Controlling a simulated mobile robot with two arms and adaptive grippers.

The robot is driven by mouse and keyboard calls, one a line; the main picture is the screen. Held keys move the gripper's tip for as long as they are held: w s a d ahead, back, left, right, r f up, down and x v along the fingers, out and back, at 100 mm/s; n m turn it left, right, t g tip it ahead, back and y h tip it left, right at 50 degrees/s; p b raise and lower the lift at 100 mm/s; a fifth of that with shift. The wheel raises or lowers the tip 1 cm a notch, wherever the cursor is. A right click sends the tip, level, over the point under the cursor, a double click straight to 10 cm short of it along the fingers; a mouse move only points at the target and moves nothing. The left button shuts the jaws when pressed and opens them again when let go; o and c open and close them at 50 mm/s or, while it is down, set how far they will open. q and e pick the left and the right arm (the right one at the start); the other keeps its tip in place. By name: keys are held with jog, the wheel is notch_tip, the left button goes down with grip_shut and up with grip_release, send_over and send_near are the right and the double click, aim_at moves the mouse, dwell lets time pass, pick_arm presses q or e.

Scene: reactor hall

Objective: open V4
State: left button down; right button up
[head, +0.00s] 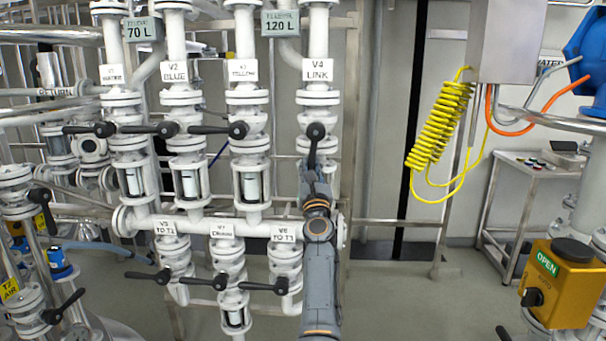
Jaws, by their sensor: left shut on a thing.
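The valve labelled V4 LINK (318,98) sits on the rightmost of the white vertical pipes in the head view, below the 120 L display. Its black lever handle (315,134) points downward from its pivot, in line with the pipe. My left gripper (313,168) is shut on the lower end of this handle. My left arm comes up from below in front of the pipe and hides the part of it beneath V4. My right gripper is not in view.
The V1, V2 and V3 valves stand to the left, and the V3 lever (238,130) points left. The V6 valve (284,232) is below, close left of my arm. A yellow coiled hose (438,125) hangs to the right. A trolley (528,160) stands farther right.

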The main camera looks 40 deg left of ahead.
pick_arm(q)
jog(key=shift+w+d+f+n+g+y+b, duration=0.35)
jog(key=shift+w+d+n+g+b, duration=0.25)
jog(key=shift+n, duration=0.3)
jog(key=shift+s+d, duration=0.1)
jog(key=shift+s, duration=0.05)
jog(key=c, duration=1.2)
grip_release()
jog(key=shift+r, duration=0.15)
jog(key=shift+r, duration=0.1)
